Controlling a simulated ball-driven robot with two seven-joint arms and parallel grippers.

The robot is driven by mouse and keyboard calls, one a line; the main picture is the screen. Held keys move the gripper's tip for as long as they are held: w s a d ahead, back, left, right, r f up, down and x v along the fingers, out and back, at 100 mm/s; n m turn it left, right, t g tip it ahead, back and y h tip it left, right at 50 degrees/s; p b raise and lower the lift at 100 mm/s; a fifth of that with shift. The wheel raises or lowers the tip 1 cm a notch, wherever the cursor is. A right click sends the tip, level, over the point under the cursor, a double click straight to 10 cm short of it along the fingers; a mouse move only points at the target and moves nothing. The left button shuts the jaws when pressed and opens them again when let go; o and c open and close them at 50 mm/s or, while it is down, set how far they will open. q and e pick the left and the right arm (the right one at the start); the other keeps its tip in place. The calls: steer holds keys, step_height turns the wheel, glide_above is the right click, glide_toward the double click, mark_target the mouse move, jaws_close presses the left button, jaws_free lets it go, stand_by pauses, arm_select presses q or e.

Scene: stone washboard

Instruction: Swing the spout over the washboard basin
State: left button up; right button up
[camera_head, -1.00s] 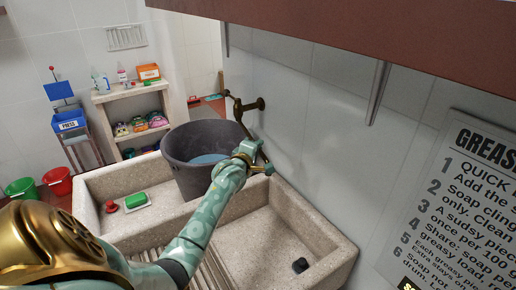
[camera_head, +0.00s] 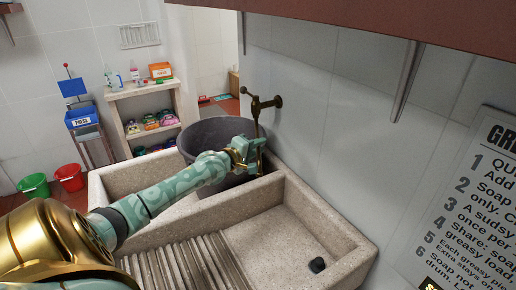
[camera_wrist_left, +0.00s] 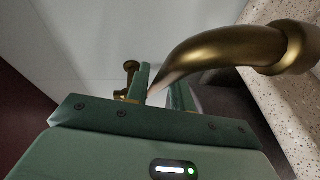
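The brass spout (camera_head: 256,120) hangs down from the wall tap (camera_head: 274,102), beside the dark grey tub (camera_head: 207,133). In the left wrist view, the curved spout (camera_wrist_left: 220,50) runs from the right into the space between my left gripper's fingers (camera_wrist_left: 160,88). A gap shows between these fingers; firm contact with the spout cannot be told. In the head view, my left gripper (camera_head: 247,153) is at the spout's lower part and hides some of it. The stone basin (camera_head: 275,230) is in front, with the ribbed washboard (camera_head: 190,265) on its left. My right gripper is not in view.
The tub stands in the rear basin, close behind my gripper. A black plug (camera_head: 316,265) lies in the front basin, which is otherwise clear. The tiled wall (camera_head: 340,130) borders the right, and a shelf (camera_head: 410,75) overhangs it. A low rack (camera_head: 140,105) stands at the back left.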

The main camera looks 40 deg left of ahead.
arm_select(q)
steer(key=shift+o, duration=0.5)
steer(key=shift+s, duration=0.3)
steer(key=s+r+p, duration=0.2)
steer(key=s+p, duration=0.3)
steer(key=s, duration=1)
steer(key=shift+s+d, duration=0.15)
steer(key=shift+s, duration=0.1)
steer(key=shift+r+p, duration=0.15)
steer(key=shift+p, duration=0.2)
